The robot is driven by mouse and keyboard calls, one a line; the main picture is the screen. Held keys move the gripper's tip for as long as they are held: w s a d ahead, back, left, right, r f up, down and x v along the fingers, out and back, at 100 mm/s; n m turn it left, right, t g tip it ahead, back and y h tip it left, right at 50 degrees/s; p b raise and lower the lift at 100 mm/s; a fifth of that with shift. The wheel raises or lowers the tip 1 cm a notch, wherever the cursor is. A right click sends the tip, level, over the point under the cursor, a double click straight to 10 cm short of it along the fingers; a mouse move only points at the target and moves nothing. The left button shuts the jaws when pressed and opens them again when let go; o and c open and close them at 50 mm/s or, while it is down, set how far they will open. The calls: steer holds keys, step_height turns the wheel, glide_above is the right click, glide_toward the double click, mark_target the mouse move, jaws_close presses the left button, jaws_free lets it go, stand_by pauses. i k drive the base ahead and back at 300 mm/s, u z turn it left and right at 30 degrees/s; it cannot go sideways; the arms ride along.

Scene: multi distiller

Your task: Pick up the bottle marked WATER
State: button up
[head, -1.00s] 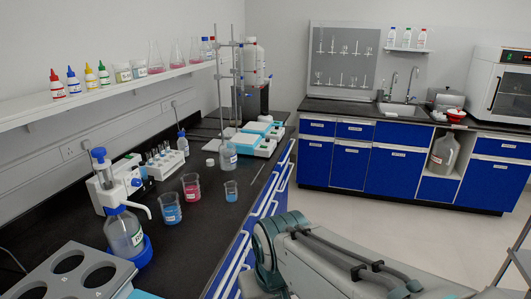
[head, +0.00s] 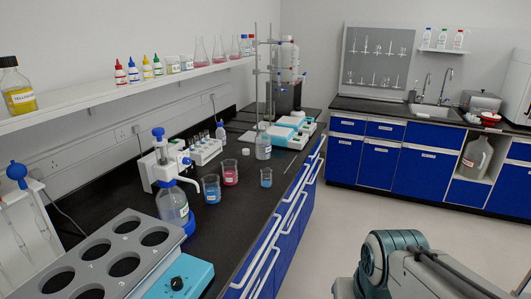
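No label that I can read says WATER. A clear bottle (head: 263,147) with a small label stands upright on the black bench (head: 255,199), in front of the white and light-blue devices. A dispenser bottle (head: 173,207) with a pump top and a green-marked label stands nearer, on the left. Small bottles with red, blue, yellow and green caps stand on the wall shelf (head: 60,119). Part of my arm shows at the bottom right; my gripper is out of view.
Beakers of blue liquid (head: 211,189) and pink liquid (head: 230,173) stand mid-bench, with a test-tube rack (head: 205,150) behind. A grey holed block (head: 100,255) fills the near left. A yellow-liquid bottle (head: 20,101) is on the shelf. The floor (head: 330,235) at right is clear.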

mark_target(263, 141)
steer(key=k, duration=0.15)
steer(key=z, duration=0.65)
steer(key=i, duration=3.2)
steer(key=u, duration=3.5)
steer(key=i, duration=0.2)
steer(key=u, duration=0.05)
